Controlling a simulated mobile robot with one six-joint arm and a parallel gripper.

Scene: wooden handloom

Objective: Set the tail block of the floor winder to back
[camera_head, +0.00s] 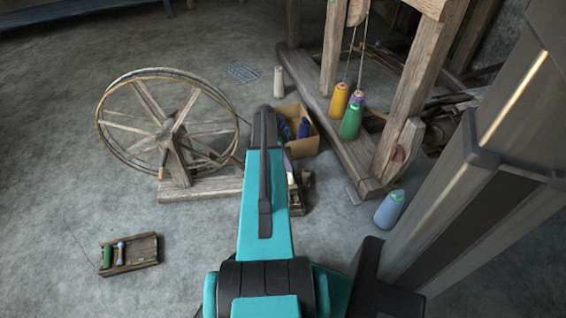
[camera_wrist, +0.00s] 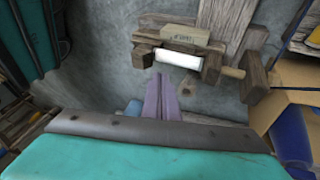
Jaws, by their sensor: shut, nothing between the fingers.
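The floor winder's big spoked wheel (camera_head: 168,125) stands at the left in the head view. Its wooden base (camera_head: 205,186) runs right behind my arm. In the wrist view a white bobbin (camera_wrist: 180,59) lies between a left wooden block (camera_wrist: 143,55) and a right block (camera_wrist: 211,69). A round peg (camera_wrist: 233,72) joins that right block to a larger end block (camera_wrist: 257,82); I cannot tell for certain which is the tail block. My gripper (camera_wrist: 162,82) has purple fingers, shut and empty, apart from the blocks in the picture. My arm mostly hides it in the head view.
A cardboard box (camera_head: 297,124) with blue items stands just behind the winder's end; it also shows at right in the wrist view (camera_wrist: 292,78). The loom frame (camera_head: 345,140) and a blue cone (camera_head: 389,209) are to the right. A small wooden tray (camera_head: 130,254) lies front left.

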